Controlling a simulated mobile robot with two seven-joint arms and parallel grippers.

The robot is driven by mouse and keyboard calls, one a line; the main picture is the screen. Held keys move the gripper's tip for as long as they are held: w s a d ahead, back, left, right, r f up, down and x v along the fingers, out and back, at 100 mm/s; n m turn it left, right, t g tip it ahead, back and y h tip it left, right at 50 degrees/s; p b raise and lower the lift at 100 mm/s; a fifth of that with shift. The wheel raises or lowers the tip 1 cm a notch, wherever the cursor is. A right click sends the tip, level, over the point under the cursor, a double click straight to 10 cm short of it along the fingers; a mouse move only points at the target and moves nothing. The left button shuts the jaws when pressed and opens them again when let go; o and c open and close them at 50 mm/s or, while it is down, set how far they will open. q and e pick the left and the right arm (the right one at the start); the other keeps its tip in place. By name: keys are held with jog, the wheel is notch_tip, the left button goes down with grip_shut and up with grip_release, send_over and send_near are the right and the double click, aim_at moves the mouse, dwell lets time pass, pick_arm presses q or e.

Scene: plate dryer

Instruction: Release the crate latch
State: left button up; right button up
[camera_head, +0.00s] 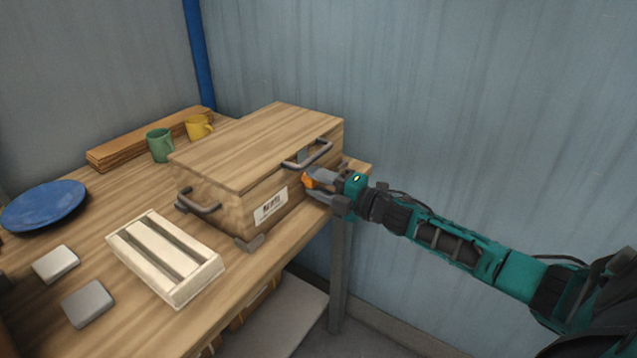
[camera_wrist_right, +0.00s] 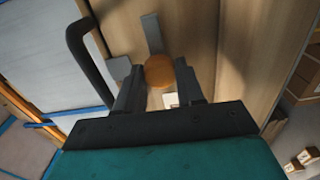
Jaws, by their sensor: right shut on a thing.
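The wooden crate (camera_head: 262,150) stands with its lid closed at the table's right end. Its front carries a white barcode label (camera_head: 271,206). The crate latch shows as an orange knob (camera_wrist_right: 159,71) below a grey strip (camera_wrist_right: 152,34) on the wooden face. My right gripper (camera_head: 314,188) is at the right part of the crate's front, shut on the orange latch knob. In the right wrist view its two dark fingers (camera_wrist_right: 160,88) sit on either side of the knob. My left gripper is not in view.
A lid handle (camera_head: 308,155) is close above my right gripper; a side handle (camera_head: 199,203) is at left. A cream slotted rack (camera_head: 140,238), grey blocks (camera_head: 88,303), a blue plate (camera_head: 45,205), a green mug (camera_head: 160,145) and a yellow mug (camera_head: 198,128) share the table (camera_head: 110,195).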

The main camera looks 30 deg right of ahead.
jog(key=o, duration=1)
jog(key=shift+o, duration=0.2)
jog(key=shift+s, duration=0.1)
jog(key=v, duration=1.2)
jog(key=shift+s, duration=0.35)
jog(key=shift+d, duration=0.1)
jog(key=s+a+f+m+g+h, duration=0.2)
jog(key=s+a+f+m, duration=0.4)
jog(key=a+f+m, duration=0.3)
jog(key=s+a+f+m+g+h, duration=0.2)
jog(key=s+a+f+m, duration=0.5)
jog(key=a, duration=0.6)
notch_tip(320, 180, down, 2)
jog(key=m+g, duration=0.1)
jog(key=m, duration=0.2)
jog(key=shift+s+f+m+g+h, duration=0.2)
jog(key=shift+s+m+g+h, duration=0.05)
jog(key=shift+m+g+h, duration=0.15)
